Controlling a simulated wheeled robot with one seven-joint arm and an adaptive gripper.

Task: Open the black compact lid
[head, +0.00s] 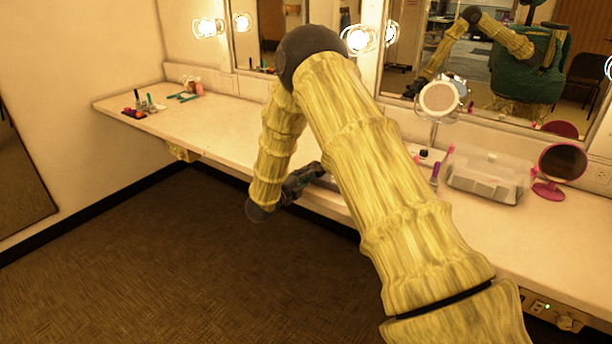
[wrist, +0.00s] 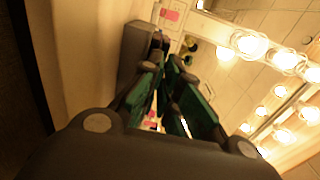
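A dark grey-brown, box-like piece, which looks like the black compact (wrist: 134,48), lies on the counter just left of my fingertips in the wrist view. In the head view a grey edge of it (head: 326,182) shows beside my gripper, mostly hidden by my arm. I cannot tell whether its lid is raised. My gripper (wrist: 164,66) has green-sided fingers that converge almost together at the tips, with nothing clearly held between them. It also shows in the head view (head: 313,170), at the counter's front edge. Whether the fingertips touch the compact is unclear.
The long counter (head: 230,120) has small cosmetics (head: 145,105) at its far left. At right stand a round lit mirror (head: 438,98), a purple tube (head: 434,174), a clear bin (head: 487,178) and a pink mirror (head: 560,165). Wall mirrors and bulbs line the back.

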